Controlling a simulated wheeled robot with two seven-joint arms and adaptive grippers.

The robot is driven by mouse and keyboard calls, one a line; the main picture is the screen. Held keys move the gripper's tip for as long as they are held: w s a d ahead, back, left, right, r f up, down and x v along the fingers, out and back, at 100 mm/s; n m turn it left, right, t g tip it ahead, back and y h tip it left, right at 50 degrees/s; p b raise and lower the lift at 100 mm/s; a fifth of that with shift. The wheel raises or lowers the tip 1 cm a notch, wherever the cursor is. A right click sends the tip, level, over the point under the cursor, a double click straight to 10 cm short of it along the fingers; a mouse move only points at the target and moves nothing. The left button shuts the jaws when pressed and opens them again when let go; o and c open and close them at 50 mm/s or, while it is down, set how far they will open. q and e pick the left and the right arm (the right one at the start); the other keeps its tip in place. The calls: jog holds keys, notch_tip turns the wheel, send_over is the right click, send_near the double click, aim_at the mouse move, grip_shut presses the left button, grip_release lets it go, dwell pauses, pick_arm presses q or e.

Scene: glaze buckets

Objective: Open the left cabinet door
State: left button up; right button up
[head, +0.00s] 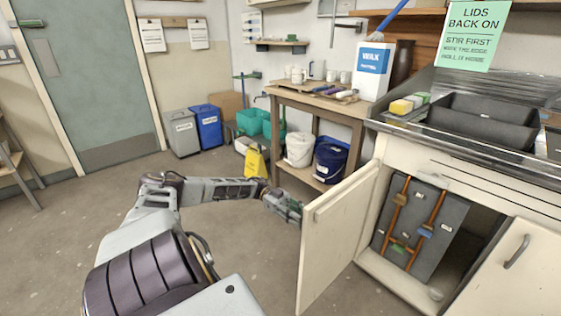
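The left cabinet door (335,240) is a cream panel under the sink counter. It stands swung out from the cabinet, with its inner face toward me. The cabinet opening (455,265) shows a dark grey panel (425,225) with orange pipes inside. My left gripper (290,208) is at the upper free edge of the door, on its outer side. Its fingertips are small and close to the door, so I cannot tell whether they touch it or are open. The door's outer face and any handle on it are hidden. My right gripper is not in view.
The right cabinet door (510,270) is at the lower right, with a dark handle. A wooden bench (318,103) stands behind the open door, with a white bucket (299,150) and a dark blue bucket (330,160) on its lower shelf. A yellow floor sign (256,163) stands beside it.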

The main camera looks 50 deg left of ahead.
pick_arm(q)
jog(key=s+a, duration=0.1)
jog(key=a, duration=0.9)
jog(key=shift+s, duration=0.4)
jog(key=shift+a, duration=0.1)
dwell(0.7)
